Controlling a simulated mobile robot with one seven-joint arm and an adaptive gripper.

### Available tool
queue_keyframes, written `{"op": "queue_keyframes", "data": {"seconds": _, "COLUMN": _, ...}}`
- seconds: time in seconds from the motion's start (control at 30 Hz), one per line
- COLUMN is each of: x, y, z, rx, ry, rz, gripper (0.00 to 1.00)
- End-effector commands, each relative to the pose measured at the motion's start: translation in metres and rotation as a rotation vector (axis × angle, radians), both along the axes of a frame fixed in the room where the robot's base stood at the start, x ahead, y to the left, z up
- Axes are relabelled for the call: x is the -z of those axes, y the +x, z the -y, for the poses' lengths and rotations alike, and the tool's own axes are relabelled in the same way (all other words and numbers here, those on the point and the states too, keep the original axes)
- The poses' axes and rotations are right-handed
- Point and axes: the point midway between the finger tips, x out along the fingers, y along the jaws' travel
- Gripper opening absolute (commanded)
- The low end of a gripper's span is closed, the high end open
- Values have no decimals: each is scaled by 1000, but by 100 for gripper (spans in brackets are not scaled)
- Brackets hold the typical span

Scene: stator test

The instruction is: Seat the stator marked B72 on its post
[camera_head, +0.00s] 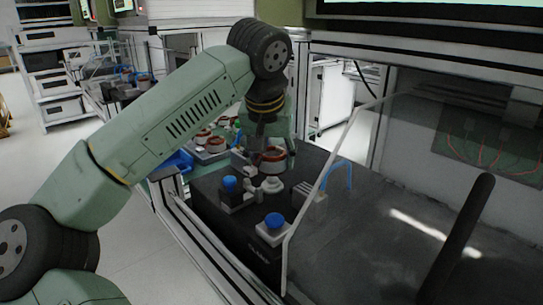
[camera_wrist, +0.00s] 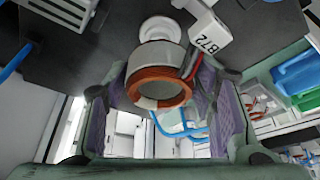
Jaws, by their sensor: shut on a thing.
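The stator (camera_head: 273,160) is a ring with orange-brown windings and a pale outer band. It also shows in the wrist view (camera_wrist: 160,72), between my fingers, with dark and red leads running to a white tag (camera_wrist: 208,40) marked B72. My gripper (camera_head: 268,140) is shut on this stator; its purple finger pads stand on either side in the wrist view (camera_wrist: 162,90). The pale round post (camera_head: 271,185) stands on the dark test bench, just below the stator in the head view. It also shows in the wrist view (camera_wrist: 162,27), beyond the ring. I cannot tell whether they touch.
Two blue-topped buttons (camera_head: 229,183) (camera_head: 273,221) stand on grey boxes near the post. A grey block with a blue cable (camera_head: 340,174) is to the right, by a clear panel's edge. Other stators (camera_head: 214,143) lie behind to the left. The bench's right side is mostly clear.

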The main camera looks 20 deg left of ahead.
Motion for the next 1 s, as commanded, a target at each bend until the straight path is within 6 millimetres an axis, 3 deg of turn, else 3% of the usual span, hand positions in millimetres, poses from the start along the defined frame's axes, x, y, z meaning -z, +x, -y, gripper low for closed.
{"op": "queue_keyframes", "data": {"seconds": 1.0, "x": 25, "y": 0, "z": 0, "rx": -1, "ry": 0, "rz": 1, "gripper": 10}}
